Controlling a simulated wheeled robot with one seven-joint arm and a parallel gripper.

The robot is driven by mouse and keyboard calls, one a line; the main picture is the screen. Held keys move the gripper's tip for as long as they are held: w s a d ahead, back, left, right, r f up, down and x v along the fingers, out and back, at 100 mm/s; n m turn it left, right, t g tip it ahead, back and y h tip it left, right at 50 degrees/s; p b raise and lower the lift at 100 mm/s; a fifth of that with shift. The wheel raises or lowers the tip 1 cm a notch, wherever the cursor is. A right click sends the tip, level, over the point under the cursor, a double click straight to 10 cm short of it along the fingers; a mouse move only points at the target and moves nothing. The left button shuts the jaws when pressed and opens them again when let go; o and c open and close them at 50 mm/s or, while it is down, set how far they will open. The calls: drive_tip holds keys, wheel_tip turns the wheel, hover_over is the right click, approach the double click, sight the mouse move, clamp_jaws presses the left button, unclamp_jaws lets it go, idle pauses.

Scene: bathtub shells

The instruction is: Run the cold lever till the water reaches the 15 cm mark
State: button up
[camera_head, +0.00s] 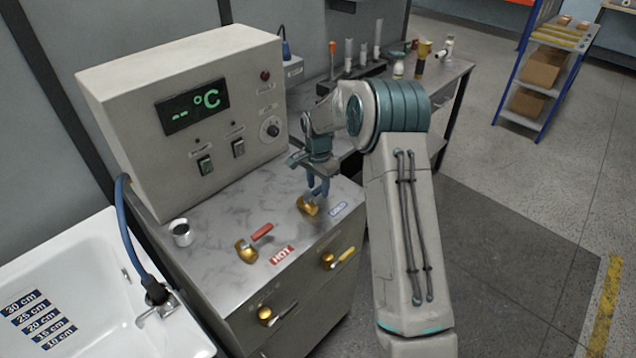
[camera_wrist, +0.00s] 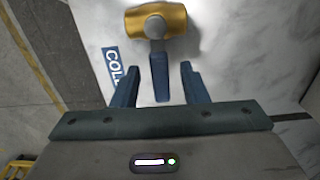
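The cold lever has a brass body (camera_head: 308,207) and a blue handle, beside a blue COLD label (camera_head: 338,208) on the counter. In the wrist view the blue handle (camera_wrist: 158,77) lies between the two fingers of my gripper (camera_wrist: 158,68). The fingers are open, with a gap on each side of the handle. In the head view my gripper (camera_head: 318,187) is at the lever and partly hides it. The white tub (camera_head: 110,270) bears marks from 10 to 30 cm, the 15 cm mark (camera_head: 50,331) among them. I see no water in its visible part.
The hot lever (camera_head: 248,248) with a red handle stands left of the cold one. Brass valves (camera_head: 266,314) with handles sit on the cabinet front. A control box (camera_head: 190,120) reading "-- °C" stands behind.

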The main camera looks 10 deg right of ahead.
clamp_jaws()
